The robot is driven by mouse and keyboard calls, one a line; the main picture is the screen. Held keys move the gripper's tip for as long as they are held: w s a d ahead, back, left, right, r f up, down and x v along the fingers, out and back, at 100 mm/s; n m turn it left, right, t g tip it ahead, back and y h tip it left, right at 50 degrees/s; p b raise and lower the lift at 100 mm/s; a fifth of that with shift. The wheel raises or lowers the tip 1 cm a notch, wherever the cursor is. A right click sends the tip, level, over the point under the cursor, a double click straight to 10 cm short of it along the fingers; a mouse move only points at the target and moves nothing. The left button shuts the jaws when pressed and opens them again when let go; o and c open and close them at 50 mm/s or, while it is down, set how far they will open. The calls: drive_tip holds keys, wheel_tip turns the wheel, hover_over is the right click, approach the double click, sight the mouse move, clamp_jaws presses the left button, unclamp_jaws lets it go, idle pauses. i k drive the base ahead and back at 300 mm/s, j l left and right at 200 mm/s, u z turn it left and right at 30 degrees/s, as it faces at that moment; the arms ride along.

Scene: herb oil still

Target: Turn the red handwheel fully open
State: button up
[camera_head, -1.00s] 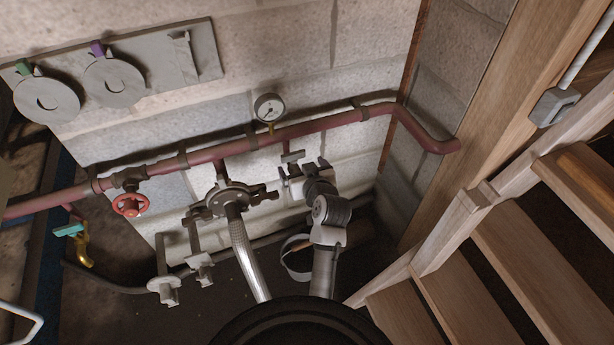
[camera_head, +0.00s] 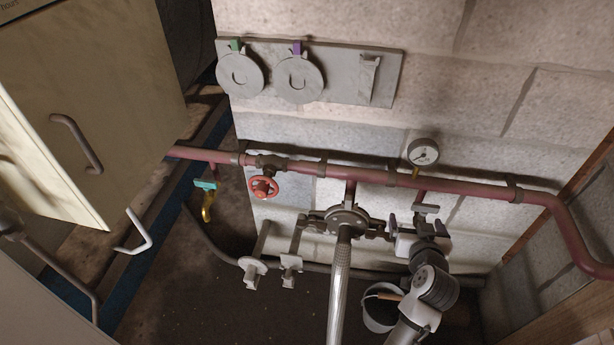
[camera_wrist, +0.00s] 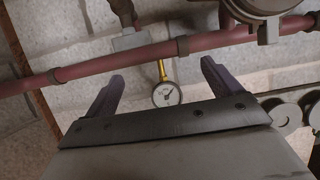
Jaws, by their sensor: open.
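The red handwheel (camera_head: 264,187) hangs on a valve just below the dark red pipe (camera_head: 400,180), left of centre in the head view. Its spokes and rim show, but how far open it is cannot be told. My gripper (camera_head: 406,222) is open and empty, well to the right of the handwheel and below the pressure gauge (camera_head: 424,151). In the wrist view my two dark fingers (camera_wrist: 160,78) stand wide apart, with the gauge (camera_wrist: 166,94) showing between them. The handwheel is not in the wrist view.
A round flanged fitting (camera_head: 347,219) on the pipe stands between my gripper and the handwheel. A teal-handled tap (camera_head: 206,186) is left of the handwheel. A grey panel with round discs (camera_head: 330,72) is above. A pale cabinet (camera_head: 75,115) stands left; a bucket (camera_head: 380,310) is below.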

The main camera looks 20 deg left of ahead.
sight(260, 191)
drive_tip(key=u, duration=0.95)
